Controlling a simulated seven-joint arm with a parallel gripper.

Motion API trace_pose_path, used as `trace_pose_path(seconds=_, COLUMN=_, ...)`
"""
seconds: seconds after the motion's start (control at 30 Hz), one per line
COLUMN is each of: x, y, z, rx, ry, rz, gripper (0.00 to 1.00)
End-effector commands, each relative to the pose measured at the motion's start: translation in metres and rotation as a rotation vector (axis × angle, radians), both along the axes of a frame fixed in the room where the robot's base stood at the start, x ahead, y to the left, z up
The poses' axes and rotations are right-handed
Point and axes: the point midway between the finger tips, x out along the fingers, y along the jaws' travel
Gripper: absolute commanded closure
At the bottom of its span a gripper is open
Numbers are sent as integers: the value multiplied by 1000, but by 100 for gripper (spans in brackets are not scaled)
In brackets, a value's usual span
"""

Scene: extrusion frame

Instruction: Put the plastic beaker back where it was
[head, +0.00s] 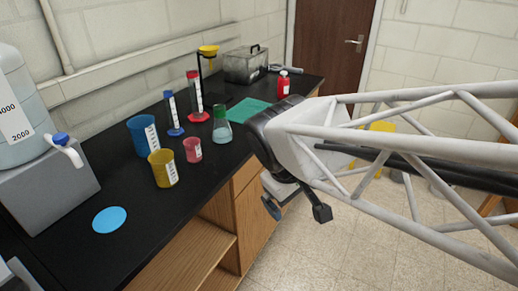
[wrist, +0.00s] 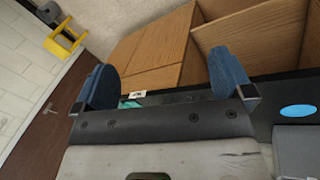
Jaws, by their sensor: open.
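Three plastic-looking graduated beakers stand upright on the black counter in the head view: a blue one (head: 144,135), a yellow one (head: 163,168) and a small pink-red one (head: 193,149). I cannot tell which one the task means. A flat light-blue disc (head: 109,220) lies bare on the counter at front left; it also shows at the right of the wrist view (wrist: 298,111). My gripper (head: 296,211) hangs off the counter's front edge, right of the beakers and apart from them. In the wrist view my gripper (wrist: 165,80) is open, with nothing between its blue fingers.
A large container with a tap (head: 62,143) stands left. The counter around the disc is clear.

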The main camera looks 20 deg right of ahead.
Motion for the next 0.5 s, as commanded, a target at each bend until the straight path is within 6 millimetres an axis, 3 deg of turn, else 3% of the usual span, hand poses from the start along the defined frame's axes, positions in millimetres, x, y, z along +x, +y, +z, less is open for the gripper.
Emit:
trace_pose_path(seconds=0.2, x=-27, y=-3, z=9, rx=196, ry=-84, rz=-241, gripper=1)
trace_pose_path(seconds=0.5, x=-38, y=-1, z=13, rx=294, ry=-125, rz=-357, gripper=1)
